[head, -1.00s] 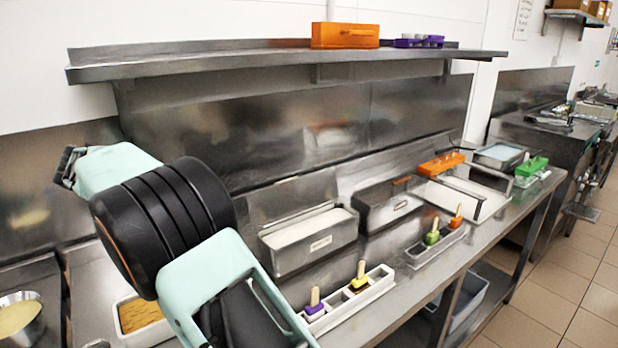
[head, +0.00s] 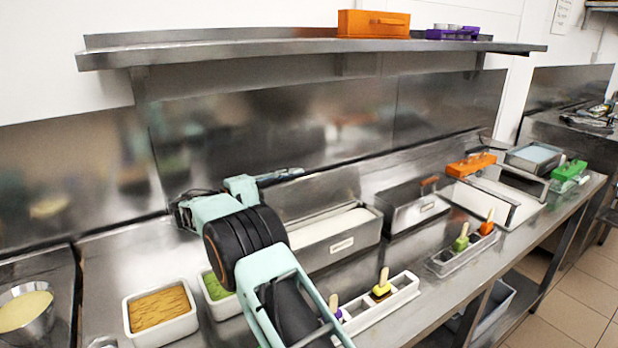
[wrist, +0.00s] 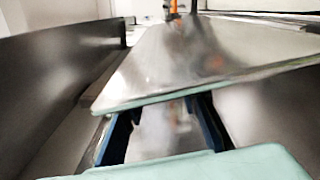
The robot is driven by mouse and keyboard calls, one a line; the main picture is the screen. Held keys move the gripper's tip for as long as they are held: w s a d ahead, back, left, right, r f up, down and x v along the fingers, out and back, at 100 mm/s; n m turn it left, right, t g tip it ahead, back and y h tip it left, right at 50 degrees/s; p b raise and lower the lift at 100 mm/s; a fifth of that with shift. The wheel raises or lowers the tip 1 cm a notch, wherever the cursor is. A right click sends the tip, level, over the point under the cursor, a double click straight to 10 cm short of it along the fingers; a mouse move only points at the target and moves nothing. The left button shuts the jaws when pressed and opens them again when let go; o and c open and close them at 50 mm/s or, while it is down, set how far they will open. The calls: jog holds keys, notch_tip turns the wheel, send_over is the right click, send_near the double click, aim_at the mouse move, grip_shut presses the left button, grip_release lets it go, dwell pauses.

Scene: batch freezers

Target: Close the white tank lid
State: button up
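The white tank is a steel tank (head: 340,243) with white contents and a small label, near the middle of the counter in the head view. Its steel lid (head: 318,190) stands raised along the back edge, so the tank is open. My gripper (head: 287,176) is at the lid's left end, behind the tank's left side. In the wrist view, a broad shiny plate, apparently the lid (wrist: 195,62), lies just ahead. The dark fingers of my gripper (wrist: 165,120) are spread apart, with their tips hidden behind the plate's near edge. Contact cannot be told.
A second steel tank (head: 412,208) with a closed lid and handle stands to the right. White trays (head: 160,335) and a mold holder (head: 375,318) with sticks line the front. The wall shelf (head: 250,50) overhangs the back, carrying an orange box (head: 373,23).

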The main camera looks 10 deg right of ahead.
jog(key=x, duration=0.4)
jog(key=shift+w+d, duration=0.15)
jog(key=shift+d, duration=0.25)
grip_shut()
